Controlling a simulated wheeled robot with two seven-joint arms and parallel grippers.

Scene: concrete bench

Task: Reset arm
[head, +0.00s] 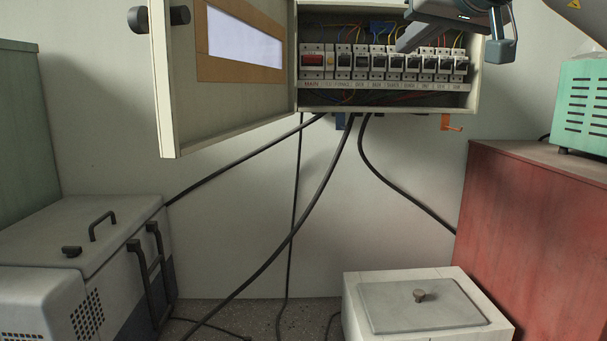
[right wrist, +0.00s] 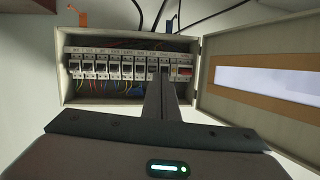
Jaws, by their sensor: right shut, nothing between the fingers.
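My right gripper (head: 405,44) comes in at the top right of the head view. Its dark, narrow fingers are shut and empty, and they reach in front of the row of breakers (head: 385,64). In the right wrist view, which looks upside down, the shut fingers (right wrist: 164,82) point at the breaker row (right wrist: 112,67) near the end with the red main switch (right wrist: 181,71). The fingers hide part of the row, and I cannot tell whether they touch a breaker. The main switch (head: 313,60) is at the left end in the head view. My left gripper is not in view.
The breaker box (head: 390,98) hangs on the wall with its door (head: 217,95) swung open to the left. Black cables (head: 320,195) hang below it. A grey case (head: 75,240), a lidded white box (head: 420,305) and a red cabinet (head: 535,220) stand below.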

